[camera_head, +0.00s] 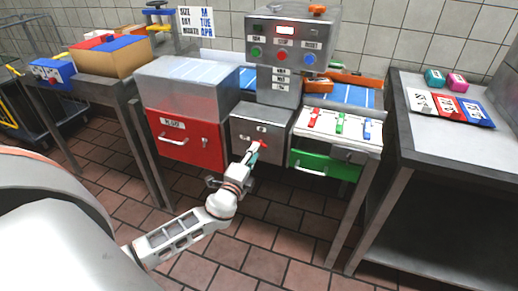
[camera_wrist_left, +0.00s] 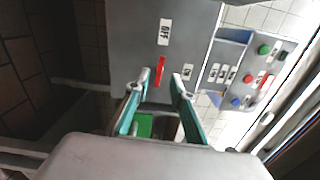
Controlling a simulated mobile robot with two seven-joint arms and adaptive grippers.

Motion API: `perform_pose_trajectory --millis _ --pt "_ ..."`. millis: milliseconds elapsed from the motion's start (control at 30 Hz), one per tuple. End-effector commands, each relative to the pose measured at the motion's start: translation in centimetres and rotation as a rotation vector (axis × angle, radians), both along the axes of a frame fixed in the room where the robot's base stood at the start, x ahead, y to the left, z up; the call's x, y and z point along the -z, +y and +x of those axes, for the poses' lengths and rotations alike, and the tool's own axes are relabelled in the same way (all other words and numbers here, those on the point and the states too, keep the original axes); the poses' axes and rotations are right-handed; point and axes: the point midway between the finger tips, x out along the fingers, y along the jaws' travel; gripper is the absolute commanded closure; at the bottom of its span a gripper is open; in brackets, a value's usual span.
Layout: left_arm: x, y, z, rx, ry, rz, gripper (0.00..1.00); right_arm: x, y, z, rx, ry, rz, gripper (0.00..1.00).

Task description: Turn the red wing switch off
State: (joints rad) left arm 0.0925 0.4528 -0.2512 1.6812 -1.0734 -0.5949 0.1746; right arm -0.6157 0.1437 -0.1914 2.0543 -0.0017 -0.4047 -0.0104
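The red wing switch (camera_head: 263,144) sits on the front of a grey box panel (camera_head: 243,126) in the middle of the machine. In the left wrist view the red switch (camera_wrist_left: 159,70) is a narrow upright bar. Its upper end points toward the OFF label (camera_wrist_left: 165,32); the ON label (camera_wrist_left: 187,72) is to its right. My left gripper (camera_head: 255,153) is at the panel front, partly covering the switch in the head view. In the wrist view its teal-padded fingers (camera_wrist_left: 160,82) are apart, with the switch's lower end between them. Contact cannot be told. My right gripper is not in view.
A red drawer (camera_head: 190,145) is left of the panel and a green drawer (camera_head: 325,166) is right of it. A control box (camera_head: 290,50) with coloured buttons stands above. Side tables flank the machine, with a box (camera_head: 112,55) on the left one.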

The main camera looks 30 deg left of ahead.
Motion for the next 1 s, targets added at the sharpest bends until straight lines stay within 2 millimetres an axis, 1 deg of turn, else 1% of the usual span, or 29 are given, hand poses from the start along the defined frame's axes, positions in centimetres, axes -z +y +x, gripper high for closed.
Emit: perform_pose_trajectory --millis 33,100,300,633,667,700,733,900,1000 --pt "-0.1 0.2 0.8 -0.001 -0.001 0.001 0.76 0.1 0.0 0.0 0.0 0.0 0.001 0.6" --pt "0.0 0.4 1.7 0.0 0.0 0.001 0.76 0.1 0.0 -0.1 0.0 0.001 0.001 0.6" --pt "0.1 0.8 3.3 0.001 0.002 -0.002 0.76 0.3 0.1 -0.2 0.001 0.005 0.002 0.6" --pt "0.1 0.9 3.6 0.001 0.001 -0.003 0.76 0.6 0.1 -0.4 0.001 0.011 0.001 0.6" --pt "0.1 0.9 3.6 0.001 0.001 -0.003 0.84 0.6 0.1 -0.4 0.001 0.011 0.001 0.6" --pt "0.1 0.9 3.6 0.001 0.001 -0.003 0.95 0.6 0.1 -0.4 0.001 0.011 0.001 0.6" --pt "0.1 0.9 3.6 0.001 0.001 -0.003 1.0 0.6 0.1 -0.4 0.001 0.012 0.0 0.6" --pt "0.1 0.8 3.6 0.001 0.002 -0.005 1.0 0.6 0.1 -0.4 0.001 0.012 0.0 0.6" --pt "0.4 0.8 3.5 0.001 -0.002 -0.029 1.0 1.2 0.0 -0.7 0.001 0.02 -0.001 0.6"
